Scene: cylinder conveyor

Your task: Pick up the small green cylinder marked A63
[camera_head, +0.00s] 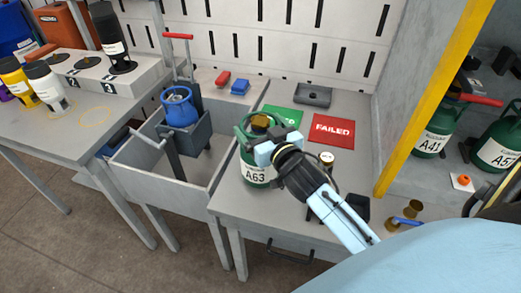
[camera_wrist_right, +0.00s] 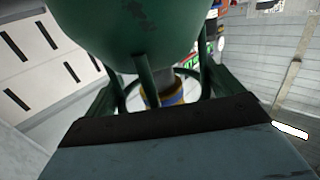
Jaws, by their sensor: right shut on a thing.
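The green cylinder marked A63 (camera_head: 256,174) stands upright at the left part of the grey table, with its white label facing me. My right gripper (camera_head: 264,142) is at its top, shut on the cylinder's collar. The right wrist view shows the green body (camera_wrist_right: 145,30), the collar struts and a brass valve (camera_wrist_right: 163,93) close up; the fingertips are hard to make out there. I cannot tell whether the cylinder's base touches the table. My left gripper is not in view.
A green mat (camera_head: 284,115) and a red FAILED mat (camera_head: 332,129) lie behind my right arm. Green cylinders A41 (camera_head: 434,133) and another (camera_head: 498,145) stand right, beyond a yellow post (camera_head: 424,90).

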